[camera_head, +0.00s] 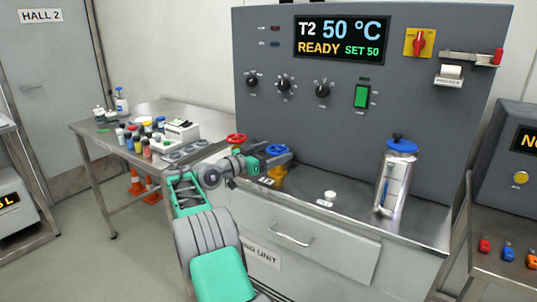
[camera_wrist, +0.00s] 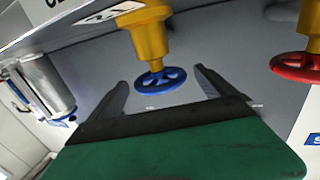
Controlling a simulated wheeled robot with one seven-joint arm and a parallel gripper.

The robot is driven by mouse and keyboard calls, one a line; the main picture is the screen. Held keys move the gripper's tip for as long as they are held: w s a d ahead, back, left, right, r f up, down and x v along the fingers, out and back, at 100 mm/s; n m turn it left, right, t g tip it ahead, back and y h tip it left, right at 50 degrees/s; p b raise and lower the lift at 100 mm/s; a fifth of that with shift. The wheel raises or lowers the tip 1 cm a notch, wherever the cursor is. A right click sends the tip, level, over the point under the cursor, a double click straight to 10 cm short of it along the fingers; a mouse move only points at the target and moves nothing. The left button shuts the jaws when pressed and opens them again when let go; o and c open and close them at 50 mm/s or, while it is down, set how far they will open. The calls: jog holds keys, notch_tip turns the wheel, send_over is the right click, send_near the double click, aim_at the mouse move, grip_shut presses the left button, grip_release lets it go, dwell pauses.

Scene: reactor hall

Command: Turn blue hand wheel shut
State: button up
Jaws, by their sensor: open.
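The blue hand wheel (camera_head: 276,149) sits on top of a yellow valve body (camera_head: 277,172) at the left end of the steel counter. In the wrist view, which looks upside down, the blue wheel (camera_wrist: 160,80) hangs below its yellow stem (camera_wrist: 148,36). My gripper (camera_head: 284,157) is at the wheel. In the wrist view its two fingers (camera_wrist: 158,86) are apart, one on each side of the wheel, with gaps visible between wheel and fingers. A red hand wheel (camera_head: 236,139) stands to the left and also shows at the right of the wrist view (camera_wrist: 296,67).
A metal vessel with a blue knob (camera_head: 397,175) stands right on the counter (camera_head: 345,222). A small white-capped fitting (camera_head: 328,197) lies between. The grey panel (camera_head: 400,100) rises behind, reading T2 50 °C READY. A side table (camera_head: 92,126) holds several bottles.

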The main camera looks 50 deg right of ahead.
jog(key=a+b, duration=0.2)
jog(key=a, duration=0.1)
jog(key=w+a+f+b, duration=0.1)
jog(key=a, duration=0.1)
jog(key=shift+w+f, duration=0.1)
jog(key=b, duration=0.3)
jog(key=shift+w+a+b, duration=0.15)
jog(key=shift+a+b, duration=0.45)
jog(key=shift+b, duration=0.55)
jog(key=shift+a+r+b, duration=0.25)
jog(key=shift+r+b, duration=0.05)
jog(key=shift+b, duration=0.55)
jog(key=shift+a+r, duration=0.1)
jog(key=shift+r, duration=0.2)
